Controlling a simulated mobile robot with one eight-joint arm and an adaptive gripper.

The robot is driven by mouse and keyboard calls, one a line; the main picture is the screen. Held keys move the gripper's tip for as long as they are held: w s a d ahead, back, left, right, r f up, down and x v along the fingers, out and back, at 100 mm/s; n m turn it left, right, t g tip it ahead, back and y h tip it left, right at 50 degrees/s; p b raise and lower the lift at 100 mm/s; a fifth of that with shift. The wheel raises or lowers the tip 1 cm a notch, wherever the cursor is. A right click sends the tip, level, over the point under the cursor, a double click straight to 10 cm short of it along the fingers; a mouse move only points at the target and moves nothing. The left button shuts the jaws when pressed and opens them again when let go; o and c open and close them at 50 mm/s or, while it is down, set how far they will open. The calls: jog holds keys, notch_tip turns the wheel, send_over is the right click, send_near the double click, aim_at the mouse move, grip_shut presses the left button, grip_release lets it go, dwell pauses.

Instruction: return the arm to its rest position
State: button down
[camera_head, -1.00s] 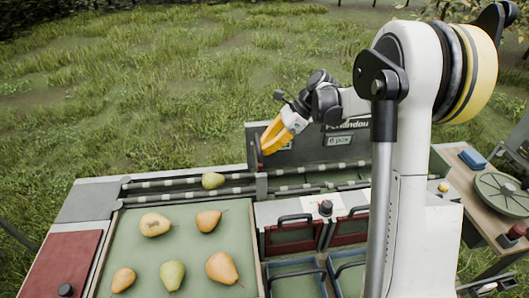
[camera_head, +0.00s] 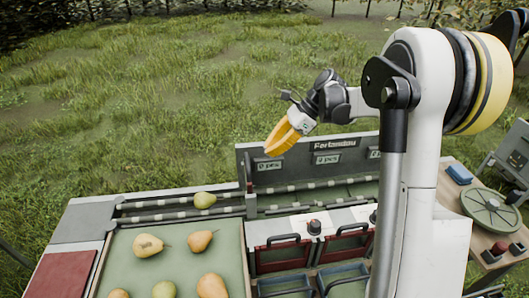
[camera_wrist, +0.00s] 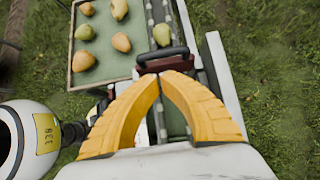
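My gripper (camera_head: 283,138) is raised in the air above the back of the sorting station, in front of the grass. In the wrist view its two yellow fingers (camera_wrist: 163,76) curve together and their tips meet, with nothing visible between them. My arm is bent, with the wrist reaching left from the upright column. A green pear (camera_head: 205,200) lies on the roller lane, well below and left of the gripper; it also shows in the wrist view (camera_wrist: 162,34).
A green tray (camera_head: 212,262) holds several pears at front left. A grey board (camera_head: 290,163) with count labels stands below the gripper. Red flaps with dark handles (camera_head: 283,256) sit front centre. A side table (camera_head: 455,195) with a round green disc is right. Air around the gripper looks clear.

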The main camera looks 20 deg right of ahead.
jog(key=s+a+r+n+t+h+b, duration=0.1)
jog(key=s+a+r+n+h+b, duration=0.1)
jog(key=s+n, duration=0.3)
jog(key=s+a+r+n+t+h+b, duration=0.1)
jog(key=s+a+r+n+h+b, duration=0.15)
jog(key=s, duration=0.45)
jog(key=s+f+n+t+h+b, duration=0.1)
jog(key=s+f+n+t, duration=0.1)
jog(key=s+n, duration=0.4)
jog(key=s+d+f+n+t+h+b, duration=0.1)
jog(key=s+f+n+t+h, duration=0.1)
jog(key=s+f+n, duration=0.2)
jog(key=s+n, duration=0.2)
jog(key=s, duration=0.1)
jog(key=shift+s+f+b, duration=0.15)
jog(key=shift+f+b, duration=0.1)
jog(key=shift+b, duration=0.15)
jog(key=shift+n+h, duration=0.25)
